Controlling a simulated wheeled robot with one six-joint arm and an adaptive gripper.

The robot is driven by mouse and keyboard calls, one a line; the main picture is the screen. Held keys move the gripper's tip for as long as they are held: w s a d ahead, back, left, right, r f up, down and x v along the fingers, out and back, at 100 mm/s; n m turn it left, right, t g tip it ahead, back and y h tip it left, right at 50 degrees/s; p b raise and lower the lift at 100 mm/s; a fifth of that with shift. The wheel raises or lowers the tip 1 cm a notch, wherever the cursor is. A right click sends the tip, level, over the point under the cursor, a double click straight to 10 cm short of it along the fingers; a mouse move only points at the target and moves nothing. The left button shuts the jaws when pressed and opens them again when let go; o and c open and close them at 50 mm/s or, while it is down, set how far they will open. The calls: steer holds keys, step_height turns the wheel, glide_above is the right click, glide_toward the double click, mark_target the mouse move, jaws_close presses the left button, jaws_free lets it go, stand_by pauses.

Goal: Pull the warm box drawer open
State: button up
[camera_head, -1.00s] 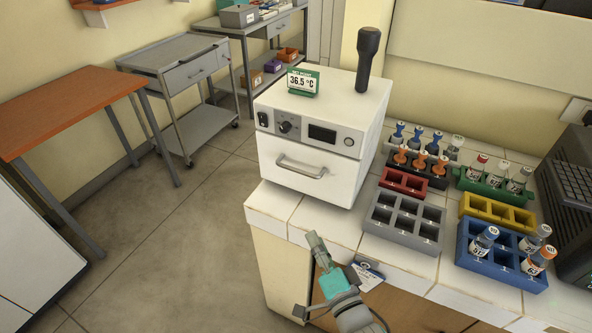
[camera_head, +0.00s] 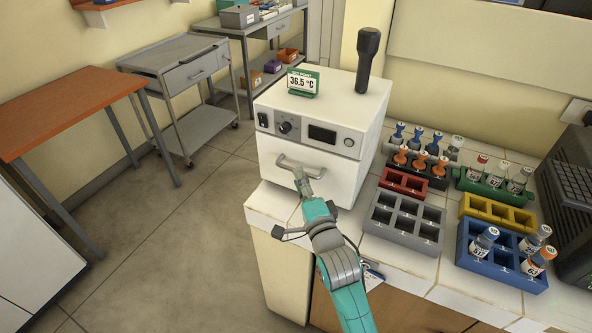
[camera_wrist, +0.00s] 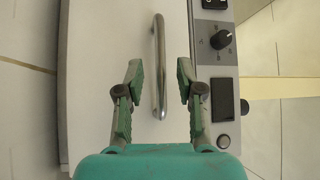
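The warm box (camera_head: 322,135) is a white unit on the tiled bench, with a 36.5 °C display (camera_head: 303,82) on top. Its drawer (camera_head: 318,178) is closed in the lower front and carries a metal bar handle (camera_head: 296,167). In the wrist view the handle (camera_wrist: 159,66) runs upright between the two green finger pads. My gripper (camera_wrist: 158,90) is open, with one finger on each side of the handle and visible gaps to both. In the head view my gripper (camera_head: 301,178) is at the drawer front, partly covering the handle's right part.
A grey rack (camera_head: 404,222), a red rack (camera_head: 404,182), a yellow rack (camera_head: 497,213) and a blue rack (camera_head: 475,255) with vials stand right of the box. A dark upright object (camera_head: 368,58) stands on the box. The floor (camera_head: 190,235) in front and left is clear.

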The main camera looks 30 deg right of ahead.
steer(key=shift+x, duration=1.95)
jaws_close()
